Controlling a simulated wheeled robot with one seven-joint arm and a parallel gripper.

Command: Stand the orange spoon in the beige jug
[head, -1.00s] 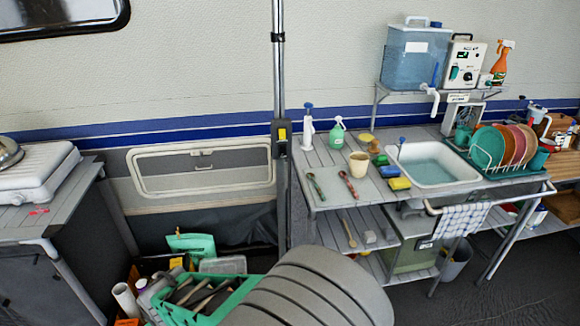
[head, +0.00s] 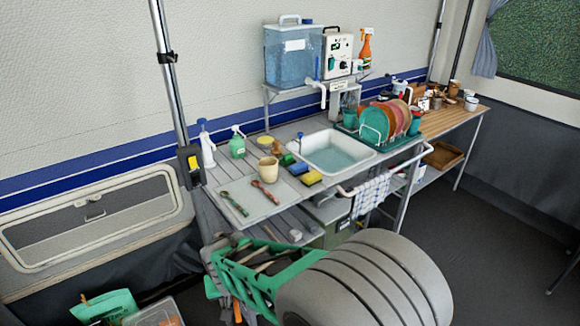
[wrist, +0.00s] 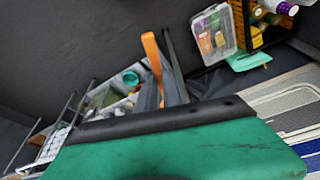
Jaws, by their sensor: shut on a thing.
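The beige jug (head: 268,168) stands upright on the grey table, left of the sink. My gripper (head: 265,275), with a green body, is in front of the table and below its top in the head view. In the wrist view its dark fingers (wrist: 163,72) are shut on the orange spoon (wrist: 152,52), with a long orange end sticking out between them. The spoon's bowl cannot be made out. A bit of orange (head: 237,309) shows under the gripper in the head view. The spoon is well apart from the jug.
A green spoon (head: 235,203) and a reddish spoon (head: 265,194) lie in front of the jug. Sponges (head: 311,178), a soap bottle (head: 237,146) and a white pump bottle (head: 206,147) stand close by. The sink (head: 335,151) is to the right; a post (head: 172,85) rises at left.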

